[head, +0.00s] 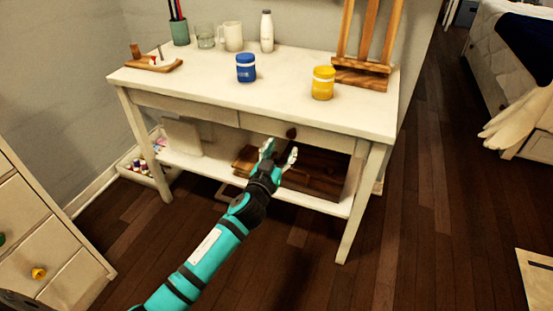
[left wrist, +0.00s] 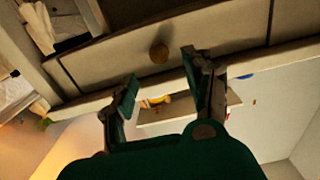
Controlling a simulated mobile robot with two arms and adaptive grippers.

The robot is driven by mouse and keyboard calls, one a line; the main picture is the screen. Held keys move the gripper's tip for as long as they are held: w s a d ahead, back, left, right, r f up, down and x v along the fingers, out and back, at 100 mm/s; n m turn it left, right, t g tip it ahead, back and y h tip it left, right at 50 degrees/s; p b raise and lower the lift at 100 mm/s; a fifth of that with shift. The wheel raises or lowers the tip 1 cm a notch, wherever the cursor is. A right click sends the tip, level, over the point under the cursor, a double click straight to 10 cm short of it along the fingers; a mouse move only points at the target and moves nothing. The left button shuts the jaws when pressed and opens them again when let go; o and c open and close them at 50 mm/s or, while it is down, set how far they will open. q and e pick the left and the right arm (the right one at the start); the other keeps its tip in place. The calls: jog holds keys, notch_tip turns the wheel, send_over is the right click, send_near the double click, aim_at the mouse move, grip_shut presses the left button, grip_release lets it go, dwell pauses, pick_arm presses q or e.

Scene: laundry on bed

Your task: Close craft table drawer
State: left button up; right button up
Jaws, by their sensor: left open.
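The white craft table (head: 200,80) stands against the wall. Its right-hand drawer (head: 325,139) has a dark round knob (head: 291,133). The drawer front looks nearly flush with the table frame; I cannot tell whether a small gap is left. My left gripper (head: 279,152) is open and empty, just in front of and below the knob. In the left wrist view, the drawer front (left wrist: 110,68) runs across the top, with the knob (left wrist: 159,54) just beyond and between the two spread fingers (left wrist: 160,74). No contact is clear. My right gripper is out of view.
On the tabletop stand a blue jar (head: 246,68), a yellow jar (head: 323,83), a white bottle (head: 267,32) and a wooden easel (head: 362,75). A brown wooden box (head: 325,175) sits on the lower shelf. Clear dark floor (head: 430,200) lies right of the table.

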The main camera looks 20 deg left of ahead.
pick_arm(q)
jog(key=s, duration=0.4)
dwell(0.3)
